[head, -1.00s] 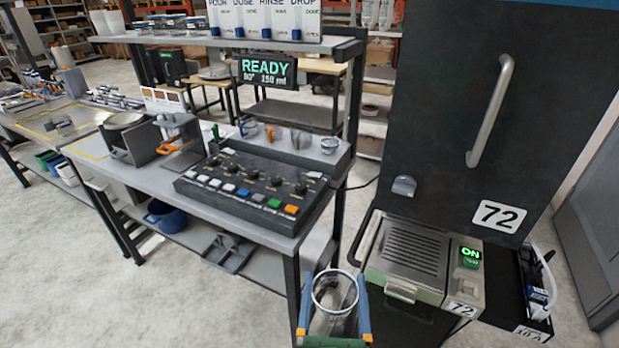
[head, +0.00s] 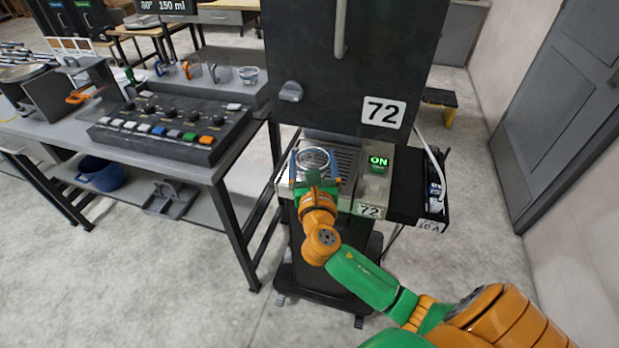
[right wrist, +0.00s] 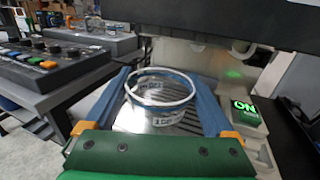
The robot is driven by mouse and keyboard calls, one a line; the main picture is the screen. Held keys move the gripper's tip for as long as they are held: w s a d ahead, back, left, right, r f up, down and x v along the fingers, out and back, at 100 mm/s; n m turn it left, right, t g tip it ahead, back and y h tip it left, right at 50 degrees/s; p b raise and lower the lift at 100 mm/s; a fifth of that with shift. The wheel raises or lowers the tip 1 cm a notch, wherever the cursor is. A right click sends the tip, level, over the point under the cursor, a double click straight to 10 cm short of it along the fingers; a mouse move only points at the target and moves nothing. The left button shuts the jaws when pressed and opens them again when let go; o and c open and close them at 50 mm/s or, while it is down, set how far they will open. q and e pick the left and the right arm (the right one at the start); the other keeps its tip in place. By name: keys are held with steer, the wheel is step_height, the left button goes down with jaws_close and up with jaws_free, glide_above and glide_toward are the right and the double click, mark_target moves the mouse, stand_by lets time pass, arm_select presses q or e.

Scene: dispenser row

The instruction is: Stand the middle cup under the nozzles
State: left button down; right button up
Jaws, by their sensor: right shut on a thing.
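My right gripper (head: 315,163) is shut on a clear cup (head: 314,158) with a pale rim. The cup is upright between the blue fingers, over the front of the slatted metal drip tray (head: 346,153) of the black machine marked 72 (head: 318,75). The right wrist view shows the cup (right wrist: 160,108) between the fingers (right wrist: 162,92), with the slats around and behind it. I cannot tell whether its base touches the slats. The nozzles are not clearly visible; the machine's dark front overhangs behind the cup. My left gripper is not in view.
A green ON display (head: 379,162) sits right of the tray. The bench with the button panel (head: 170,130) stands to the left, with small cups (head: 248,75) on a ledge behind the panel. A black side box (head: 430,205) stands right of the machine. Open floor lies in front.

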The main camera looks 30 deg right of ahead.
steer(key=w+d+b, duration=0.1)
steer(key=w, duration=0.1)
steer(key=w+d+f+b, duration=0.1)
steer(key=w+d+b, duration=0.1)
steer(key=w+d+f+b, duration=0.1)
steer(key=w, duration=0.1)
steer(key=shift+w+d+b, duration=0.15)
steer(key=shift+d+b, duration=0.2)
steer(key=shift+f, duration=0.25)
steer(key=shift+f+b, duration=0.45)
steer(key=shift+f, duration=0.1)
